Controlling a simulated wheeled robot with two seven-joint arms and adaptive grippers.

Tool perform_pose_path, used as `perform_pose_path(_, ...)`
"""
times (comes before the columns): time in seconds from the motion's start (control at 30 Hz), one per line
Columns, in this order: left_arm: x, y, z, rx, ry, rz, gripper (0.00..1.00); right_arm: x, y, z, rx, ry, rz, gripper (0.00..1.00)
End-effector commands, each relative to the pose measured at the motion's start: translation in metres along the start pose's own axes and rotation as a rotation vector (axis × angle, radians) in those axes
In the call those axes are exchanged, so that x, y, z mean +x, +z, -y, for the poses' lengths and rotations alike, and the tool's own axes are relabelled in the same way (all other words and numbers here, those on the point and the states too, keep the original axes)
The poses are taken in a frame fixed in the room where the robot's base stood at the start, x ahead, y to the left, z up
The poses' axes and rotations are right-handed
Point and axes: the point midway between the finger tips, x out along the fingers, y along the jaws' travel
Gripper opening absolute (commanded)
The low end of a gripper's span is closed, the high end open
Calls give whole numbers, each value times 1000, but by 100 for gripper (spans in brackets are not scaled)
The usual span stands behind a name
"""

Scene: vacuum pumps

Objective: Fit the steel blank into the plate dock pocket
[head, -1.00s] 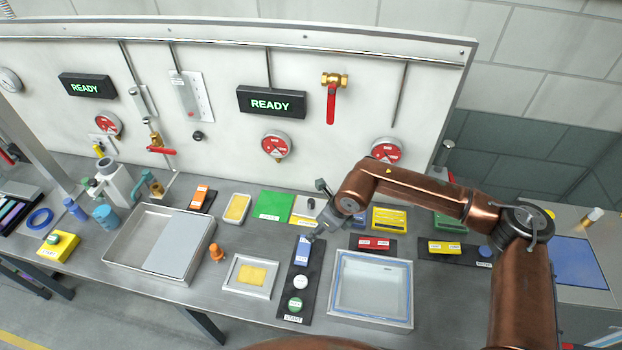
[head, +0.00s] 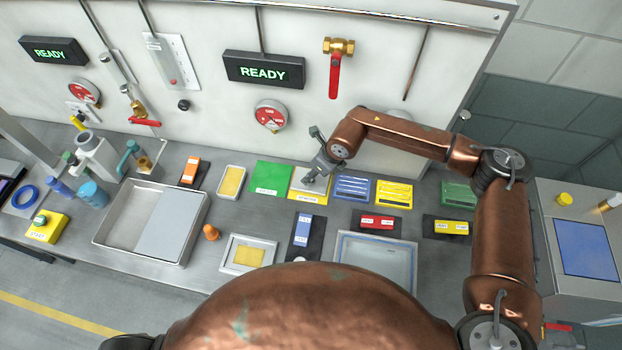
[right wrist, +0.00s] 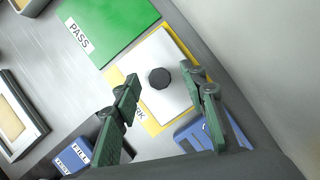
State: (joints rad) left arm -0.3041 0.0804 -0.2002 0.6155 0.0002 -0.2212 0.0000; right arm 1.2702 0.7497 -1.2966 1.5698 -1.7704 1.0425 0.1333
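The steel blank (right wrist: 168,92) is a pale square plate with a dark round knob on top. It lies on a yellow mat (right wrist: 151,125), and it also shows in the head view (head: 299,184), partly hidden by my gripper. My right gripper (head: 311,180) is over the blank. In the right wrist view its two green fingers (right wrist: 161,80) are spread, with the knob between them in the picture; I see no contact. A pale framed plate with a yellow middle (head: 235,266) lies front left; I cannot tell whether it is the plate dock. My left gripper is out of view.
A green PASS mat (head: 270,177) lies left of the blank and a blue rack (head: 352,188) right of it. A blue switch panel (head: 302,232) and a blue-rimmed tray (head: 378,240) lie in front. The back wall stands close behind.

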Motion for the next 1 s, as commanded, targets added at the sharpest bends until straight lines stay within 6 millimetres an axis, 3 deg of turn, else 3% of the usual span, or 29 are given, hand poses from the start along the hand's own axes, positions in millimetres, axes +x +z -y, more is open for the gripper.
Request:
perform_pose_path(0.2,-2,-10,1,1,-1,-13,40,20,0,0,0,-1,1,39)
perform_pose_path(0.43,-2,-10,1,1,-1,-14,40,21,-1,1,1,-1,2,38)
perform_pose_path(1.0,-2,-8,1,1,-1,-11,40,20,0,1,1,-1,2,0)
